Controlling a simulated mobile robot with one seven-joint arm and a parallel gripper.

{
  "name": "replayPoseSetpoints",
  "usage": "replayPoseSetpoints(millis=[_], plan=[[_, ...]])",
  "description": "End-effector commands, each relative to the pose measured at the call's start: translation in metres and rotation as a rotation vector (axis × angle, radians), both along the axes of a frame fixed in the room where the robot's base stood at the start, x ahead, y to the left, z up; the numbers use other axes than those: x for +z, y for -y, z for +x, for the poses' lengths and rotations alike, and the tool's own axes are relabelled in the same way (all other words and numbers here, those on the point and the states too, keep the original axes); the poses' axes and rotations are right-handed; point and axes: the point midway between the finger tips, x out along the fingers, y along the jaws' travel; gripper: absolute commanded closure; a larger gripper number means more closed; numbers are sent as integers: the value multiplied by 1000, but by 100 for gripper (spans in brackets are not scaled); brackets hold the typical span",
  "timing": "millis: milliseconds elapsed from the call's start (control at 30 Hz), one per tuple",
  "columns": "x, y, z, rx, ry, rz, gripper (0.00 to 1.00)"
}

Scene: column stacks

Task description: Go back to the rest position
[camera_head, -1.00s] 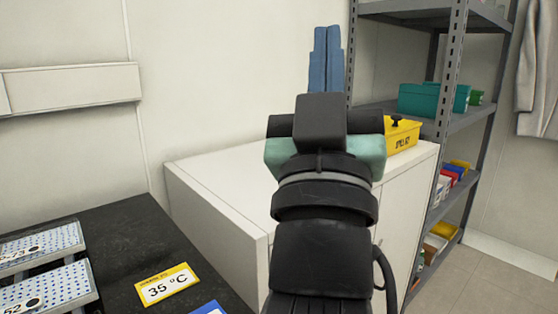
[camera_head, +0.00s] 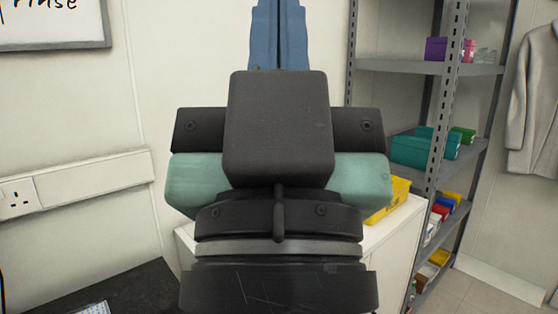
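My gripper (camera_head: 279,32) is in the middle of the head view, pointing up and away, with the black wrist and green-sided hand below it. Its two blue fingers lie side by side with only a thin dark line between them, so it looks shut. I see nothing held between them. The very tips are cut off by the top of the picture. The gripper is in front of the bare wall, apart from anything else.
A white cabinet (camera_head: 392,262) stands behind my arm with a yellow box (camera_head: 392,200) on it, partly hidden. A grey metal shelf (camera_head: 471,66) with boxes is at right. A dark bench top (camera_head: 130,290) is at lower left. A whiteboard (camera_head: 55,22) hangs at upper left.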

Motion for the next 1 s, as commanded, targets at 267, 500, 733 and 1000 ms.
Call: replayPoseSetpoints(millis=[267,500,733,1000], plan=[[104,0,0,1,0,-1,100],[162,0,0,1,0,-1,100],[179,0,0,1,0,0,100],[179,0,0,1,0,0,100]])
